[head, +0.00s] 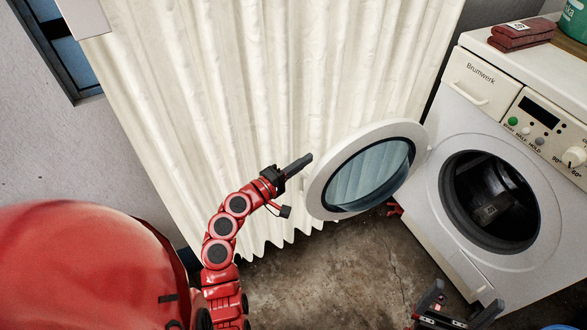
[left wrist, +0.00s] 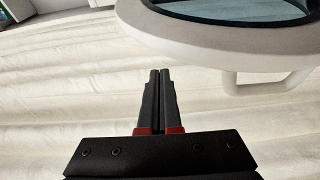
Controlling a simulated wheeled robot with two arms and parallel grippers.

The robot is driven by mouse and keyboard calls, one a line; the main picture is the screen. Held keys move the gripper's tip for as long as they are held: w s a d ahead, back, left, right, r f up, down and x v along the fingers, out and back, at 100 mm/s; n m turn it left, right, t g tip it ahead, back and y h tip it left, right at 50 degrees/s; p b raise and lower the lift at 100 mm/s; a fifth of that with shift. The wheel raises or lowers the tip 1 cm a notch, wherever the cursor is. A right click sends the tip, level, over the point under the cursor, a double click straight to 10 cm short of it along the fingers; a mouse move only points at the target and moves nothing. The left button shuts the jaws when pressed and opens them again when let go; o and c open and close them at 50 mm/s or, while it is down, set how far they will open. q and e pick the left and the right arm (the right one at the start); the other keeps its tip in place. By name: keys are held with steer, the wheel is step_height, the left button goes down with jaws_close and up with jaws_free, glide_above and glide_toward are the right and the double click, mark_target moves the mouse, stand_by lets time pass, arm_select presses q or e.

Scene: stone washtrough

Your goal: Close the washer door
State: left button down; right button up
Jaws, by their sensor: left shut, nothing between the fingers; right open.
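The white washer (head: 468,160) stands at the right in the head view. Its round door (head: 318,190) with a glass pane is swung wide open to the left, and the dark drum opening (head: 490,200) is uncovered. My left gripper (head: 309,158) is shut and empty, at the upper left of the door's rim. In the left wrist view its fingers (left wrist: 160,75) point towards the white door rim (left wrist: 220,38), which has a handle (left wrist: 268,84) below it. I cannot tell whether they touch the rim. My right gripper (head: 460,305) is open and empty, low in front of the washer.
A cream curtain (head: 200,80) hangs behind the door and my left arm. Folded dark red cloths (head: 522,34) and a green container (head: 573,18) are on the washer top.

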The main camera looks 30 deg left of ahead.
arm_select(q)
steer(key=x, duration=0.3)
steer(key=shift+w, duration=0.25)
steer(key=shift+d, duration=0.2)
